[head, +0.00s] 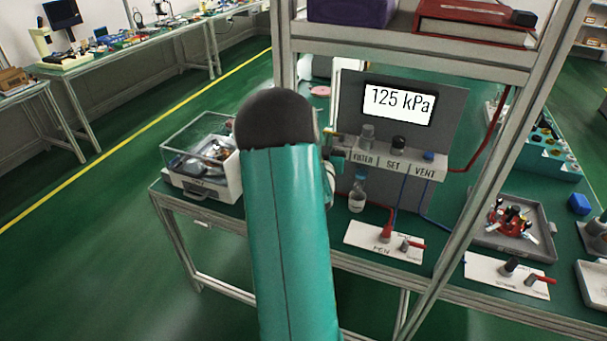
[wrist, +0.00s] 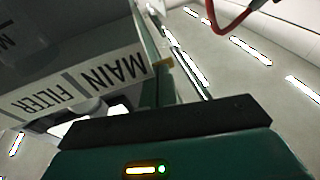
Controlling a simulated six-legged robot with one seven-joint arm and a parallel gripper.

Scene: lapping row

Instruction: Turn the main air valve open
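The air panel (head: 449,100) stands on the bench behind my teal arm and reads 125 kPa. Its ledge carries FILTER, SET and VENT labels; the MAIN end is hidden behind my arm in the head view. In the wrist view the MAIN label (wrist: 122,68) shows upside down beside FILTER. A small brass-yellow piece (wrist: 164,63) sits by MAIN and may be part of the main air valve; its handle position cannot be told. My gripper (wrist: 165,122) shows as a dark bar over a teal body, close to the label. Its fingers cannot be made out, nor whether it touches the valve.
A clear-lidded instrument (head: 205,165) stands left of my arm. A white PEN plate (head: 384,242) with a red fitting lies in front of the panel. A frame post (head: 480,165) rises at the right, under a shelf (head: 430,55). Red and blue hoses run near the panel.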

